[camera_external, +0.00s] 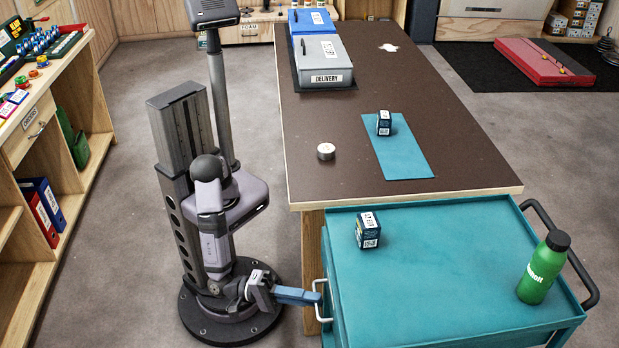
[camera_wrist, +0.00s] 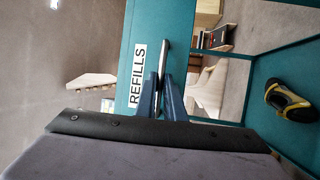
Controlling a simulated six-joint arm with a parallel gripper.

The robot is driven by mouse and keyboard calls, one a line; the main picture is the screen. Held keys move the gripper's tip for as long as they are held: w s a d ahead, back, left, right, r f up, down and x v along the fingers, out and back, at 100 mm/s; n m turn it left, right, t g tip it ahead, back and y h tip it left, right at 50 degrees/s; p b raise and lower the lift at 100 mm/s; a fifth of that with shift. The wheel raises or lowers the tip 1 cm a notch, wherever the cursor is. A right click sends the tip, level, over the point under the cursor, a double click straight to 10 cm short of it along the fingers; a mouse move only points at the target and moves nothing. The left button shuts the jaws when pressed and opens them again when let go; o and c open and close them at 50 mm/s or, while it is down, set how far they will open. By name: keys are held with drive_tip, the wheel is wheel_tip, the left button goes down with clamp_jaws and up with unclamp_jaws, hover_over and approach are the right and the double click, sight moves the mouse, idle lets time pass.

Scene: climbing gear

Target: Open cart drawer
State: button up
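The teal cart (camera_external: 440,270) stands at the front right, at the end of the brown table. A metal drawer handle (camera_external: 319,299) sticks out from its left side. In the wrist view the drawer front (camera_wrist: 124,86) is teal with a white REFILLS label (camera_wrist: 137,74), and the handle bar (camera_wrist: 163,58) runs along it. My gripper (camera_external: 312,298) reaches low to the handle. Its blue fingers (camera_wrist: 160,84) are on either side of the bar, close against it, and look shut on it. The drawer front looks about flush with the cart side; any small gap is hidden.
A small dark box (camera_external: 368,230) and a green bottle (camera_external: 543,268) stand on the cart top. The brown table (camera_external: 450,140) bears boxes and a teal mat (camera_external: 402,160). A yellow-and-black item (camera_wrist: 289,101) lies in the cart's lower part. Floor is clear left of the handle, up to my base.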

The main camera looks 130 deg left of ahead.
clamp_jaws()
drive_tip(key=s+d+b, duration=0.6)
drive_tip(key=s+d, duration=1.2)
drive_tip(key=shift+s+d, duration=0.2)
drive_tip(key=shift+s, duration=0.05)
drive_tip(key=o, duration=0.7)
unclamp_jaws()
drive_tip(key=shift+s+d, duration=0.1)
drive_tip(key=shift+p+v, duration=0.35)
drive_tip(key=shift+v, duration=3.2)
